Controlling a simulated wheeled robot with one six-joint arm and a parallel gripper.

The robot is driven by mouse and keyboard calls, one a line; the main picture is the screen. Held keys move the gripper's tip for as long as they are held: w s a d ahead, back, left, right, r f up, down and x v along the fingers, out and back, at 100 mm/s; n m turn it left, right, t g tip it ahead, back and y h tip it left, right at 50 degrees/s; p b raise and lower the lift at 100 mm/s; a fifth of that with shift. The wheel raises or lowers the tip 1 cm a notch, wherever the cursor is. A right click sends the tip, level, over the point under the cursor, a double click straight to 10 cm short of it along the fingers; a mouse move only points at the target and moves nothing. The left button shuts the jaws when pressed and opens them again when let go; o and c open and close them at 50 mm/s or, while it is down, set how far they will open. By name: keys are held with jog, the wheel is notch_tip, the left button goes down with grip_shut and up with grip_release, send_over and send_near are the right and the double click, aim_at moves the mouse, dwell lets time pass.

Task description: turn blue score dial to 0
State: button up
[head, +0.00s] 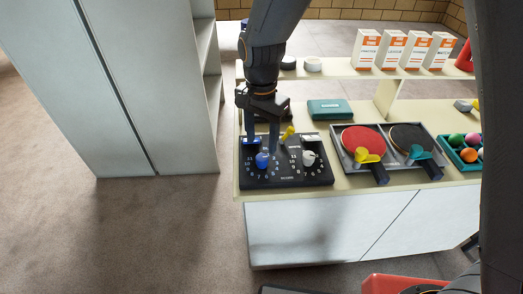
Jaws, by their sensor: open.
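The blue score dial (262,160) is on the left half of a black score panel (286,182), which lies on the left end of the pale counter. Numbers ring the dial; its pointer is too small to read. My gripper (262,143) points down just above the blue dial, with its fingers apart. The fingers hide the upper part of the dial's ring, and I cannot tell whether they touch the dial. A white dial (308,158) sits on the right half of the panel.
Right of the panel, a grey tray (346,164) holds a red and a black paddle. A teal tray (451,158) holds several balls. A teal case (330,110) lies behind. White-orange boxes (391,49) stand on the raised shelf. A tall grey cabinet (160,90) stands close on the left.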

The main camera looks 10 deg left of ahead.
aim_at(262, 157)
jog(key=shift+f+p, duration=0.55)
jog(key=shift+f, duration=2.4)
jog(key=c, duration=1)
jog(key=shift+c, duration=0.2)
